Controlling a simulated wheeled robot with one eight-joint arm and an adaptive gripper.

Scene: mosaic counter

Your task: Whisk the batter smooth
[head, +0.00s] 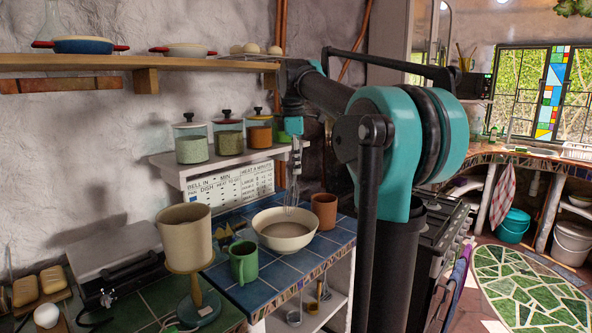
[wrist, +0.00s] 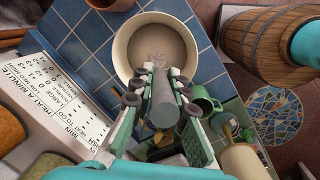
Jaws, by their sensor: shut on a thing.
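A cream bowl (head: 270,241) holding beige batter (head: 286,231) stands on the blue-tiled counter. My gripper (head: 296,158) is above the back of the bowl, shut on a whisk (head: 291,194) that hangs wires down. In the wrist view the whisk's grey handle (wrist: 164,106) sits between the fingers of my gripper (wrist: 161,84). Its wires overlap the batter (wrist: 158,42) inside the bowl (wrist: 121,45). I cannot tell whether the wire tips touch the batter.
A green mug (head: 243,263) stands at the bowl's front left and a terracotta cup (head: 324,210) at its right. A cream vessel on a stand (head: 186,236) is further left. A shelf with jars (head: 191,144) is behind.

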